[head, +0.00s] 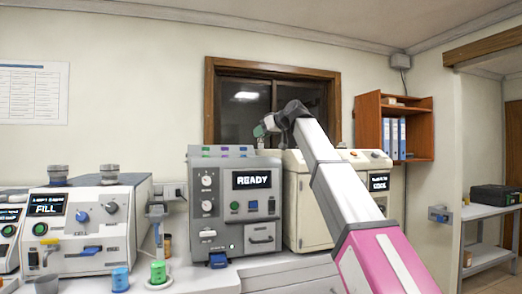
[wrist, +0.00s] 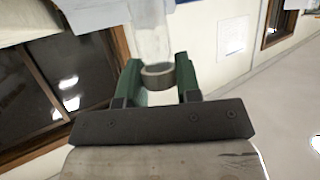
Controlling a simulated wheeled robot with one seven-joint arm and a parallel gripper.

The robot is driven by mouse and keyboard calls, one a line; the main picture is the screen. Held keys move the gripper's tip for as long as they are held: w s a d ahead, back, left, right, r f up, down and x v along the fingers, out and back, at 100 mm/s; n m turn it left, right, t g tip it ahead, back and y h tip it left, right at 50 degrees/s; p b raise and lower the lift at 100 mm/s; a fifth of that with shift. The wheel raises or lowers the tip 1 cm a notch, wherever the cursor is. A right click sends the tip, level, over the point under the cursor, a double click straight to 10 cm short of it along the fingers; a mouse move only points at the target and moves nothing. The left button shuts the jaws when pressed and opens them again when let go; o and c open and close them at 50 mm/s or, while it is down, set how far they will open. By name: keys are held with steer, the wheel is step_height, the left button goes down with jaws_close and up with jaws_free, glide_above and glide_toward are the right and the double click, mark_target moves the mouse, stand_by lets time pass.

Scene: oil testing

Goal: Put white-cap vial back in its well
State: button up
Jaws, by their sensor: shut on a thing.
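My gripper (head: 263,129) is raised in front of the dark window, just above and to the right of the top of the grey READY machine (head: 221,207). In the wrist view its green fingers (wrist: 158,66) are shut on a pale, see-through vial (wrist: 152,32) with a greyish ring at the near end. I take it to be the white-cap vial; its cap colour is not clear. In the head view the vial is too small to make out. Several coloured caps, purple and green, show along the machine's top (head: 225,150). The wells themselves are hidden at this low angle.
A cream machine (head: 304,205) stands right of the READY machine, partly behind my arm. The FILL machine (head: 88,225) is on the left. A blue-capped item (head: 120,279) and a green-capped item (head: 158,272) stand on the counter front. A wooden shelf (head: 418,129) hangs at right.

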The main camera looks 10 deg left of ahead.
mark_target(261, 147)
steer(key=shift+w+a+f, duration=0.15)
steer(key=shift+w+f, duration=0.4)
steer(key=shift+f, duration=0.45)
steer(key=shift+w+a+f, duration=0.2)
steer(key=shift+w+f, duration=0.3)
steer(key=shift+f, duration=0.5)
steer(key=shift+w+a+f, duration=0.15)
steer(key=shift+w+f, duration=0.4)
steer(key=shift+f, duration=0.45)
steer(key=shift+f, duration=0.1)
steer(key=o, duration=1)
steer(key=v, duration=1.2)
